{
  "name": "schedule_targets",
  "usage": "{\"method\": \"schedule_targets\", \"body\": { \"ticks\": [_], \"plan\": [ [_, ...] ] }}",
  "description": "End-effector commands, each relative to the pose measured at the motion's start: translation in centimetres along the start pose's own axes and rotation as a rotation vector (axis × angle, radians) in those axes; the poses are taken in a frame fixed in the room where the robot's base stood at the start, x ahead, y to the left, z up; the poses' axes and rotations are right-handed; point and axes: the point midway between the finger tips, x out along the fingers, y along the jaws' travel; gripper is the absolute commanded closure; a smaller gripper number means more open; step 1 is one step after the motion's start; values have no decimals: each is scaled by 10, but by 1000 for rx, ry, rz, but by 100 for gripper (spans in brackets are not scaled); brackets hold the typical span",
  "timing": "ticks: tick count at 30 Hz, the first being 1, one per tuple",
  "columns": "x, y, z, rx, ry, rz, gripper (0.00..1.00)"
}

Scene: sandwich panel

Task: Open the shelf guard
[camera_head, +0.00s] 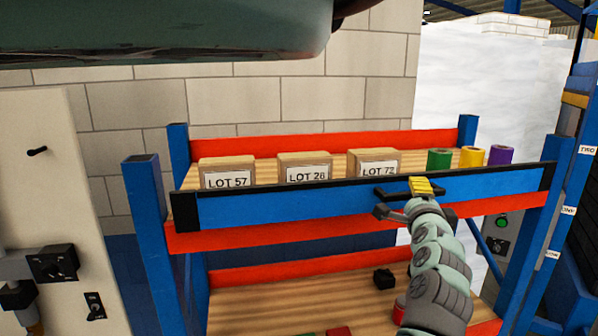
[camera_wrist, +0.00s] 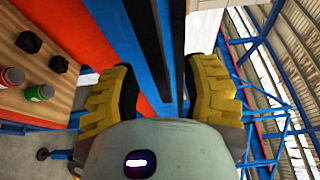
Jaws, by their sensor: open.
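The shelf guard (camera_head: 290,204) is a long blue bar with black ends across the front of the upper shelf. It stands upright along the shelf edge, in front of the boxes. A black handle (camera_head: 392,193) sticks out from its face, right of the middle. My gripper (camera_head: 421,188), with yellow finger pads, is at the handle's right part and hides some of it. In the wrist view my gripper (camera_wrist: 162,78) is open, its fingers apart on both sides of the blue guard (camera_wrist: 158,30) and a black bar (camera_wrist: 145,40). I cannot tell whether either finger touches the handle.
Boxes labelled LOT 57 (camera_head: 227,175), LOT 28 (camera_head: 305,170) and LOT 72 (camera_head: 373,163) stand behind the guard, with green, yellow and purple rolls (camera_head: 470,157) to their right. Blue posts (camera_head: 150,240) flank the shelf. A pale cabinet (camera_head: 60,190) stands at left.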

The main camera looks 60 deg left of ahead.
Motion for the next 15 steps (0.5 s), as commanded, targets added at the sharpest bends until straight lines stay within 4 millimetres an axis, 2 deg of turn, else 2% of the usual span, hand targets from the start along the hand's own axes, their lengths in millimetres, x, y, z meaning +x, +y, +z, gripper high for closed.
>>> {"method": "schedule_targets", "body": {
  "ticks": [15],
  "plan": [
    [35, -1, -1, 0, 0, 3, 54]
  ]
}}
